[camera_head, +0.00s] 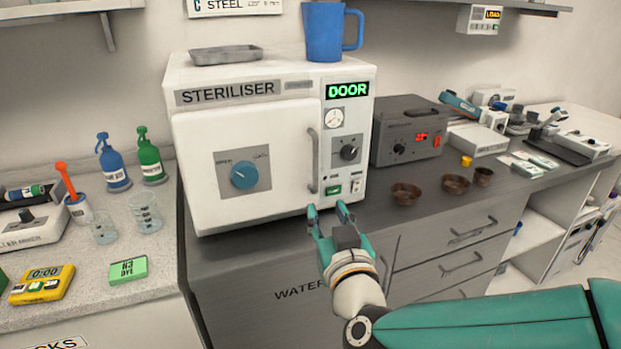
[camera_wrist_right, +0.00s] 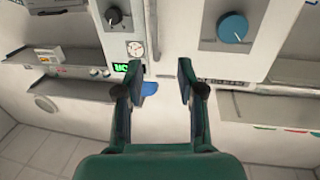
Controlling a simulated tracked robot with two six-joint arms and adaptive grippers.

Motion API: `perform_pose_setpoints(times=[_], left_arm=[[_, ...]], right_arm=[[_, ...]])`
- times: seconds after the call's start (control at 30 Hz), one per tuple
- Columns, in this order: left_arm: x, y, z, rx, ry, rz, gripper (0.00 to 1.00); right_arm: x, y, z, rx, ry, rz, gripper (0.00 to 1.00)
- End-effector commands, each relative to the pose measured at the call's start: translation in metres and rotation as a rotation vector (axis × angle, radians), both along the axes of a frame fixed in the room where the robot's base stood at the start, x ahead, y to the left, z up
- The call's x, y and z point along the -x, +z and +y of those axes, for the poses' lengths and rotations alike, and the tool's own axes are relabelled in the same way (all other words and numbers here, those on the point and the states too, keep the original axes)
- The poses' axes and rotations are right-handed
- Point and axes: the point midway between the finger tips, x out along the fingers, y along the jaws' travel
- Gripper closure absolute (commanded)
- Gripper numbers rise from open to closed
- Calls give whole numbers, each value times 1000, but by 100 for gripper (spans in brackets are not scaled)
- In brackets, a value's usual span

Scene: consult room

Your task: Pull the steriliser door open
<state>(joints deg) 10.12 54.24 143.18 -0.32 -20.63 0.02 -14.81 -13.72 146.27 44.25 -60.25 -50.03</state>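The vertical door handle (camera_head: 312,162) is on the door's right edge. My right gripper (camera_head: 327,210) is open and empty, just below and in front of the handle's lower end. In the right wrist view the two fingers (camera_wrist_right: 156,75) are apart, with the steriliser front beyond, seen upside down. The blue dial also shows there (camera_wrist_right: 232,27). My left gripper is not in view.
A blue mug (camera_head: 323,32) and a grey tray (camera_head: 226,54) sit on the steriliser. A grey power unit (camera_head: 408,130) and brown bowls (camera_head: 405,194) stand to its right. Bottles (camera_head: 112,165), beakers (camera_head: 146,212) and a yellow timer (camera_head: 41,284) are on the left bench.

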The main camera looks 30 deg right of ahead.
Motion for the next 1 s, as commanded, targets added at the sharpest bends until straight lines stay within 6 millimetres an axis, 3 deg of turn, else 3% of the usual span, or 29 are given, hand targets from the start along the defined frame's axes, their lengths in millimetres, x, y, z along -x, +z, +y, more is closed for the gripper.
perform_pose_setpoints(times=[0.13,0.27,0.8,1.0], left_arm=[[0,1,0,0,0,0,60],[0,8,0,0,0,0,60],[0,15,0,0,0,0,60],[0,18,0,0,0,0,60]], right_arm=[[2,8,-8,4,-24,-17,62],[-12,8,-15,5,-25,-15,62],[-112,7,-60,3,-21,-15,62],[-137,7,-71,2,-20,-17,62]])
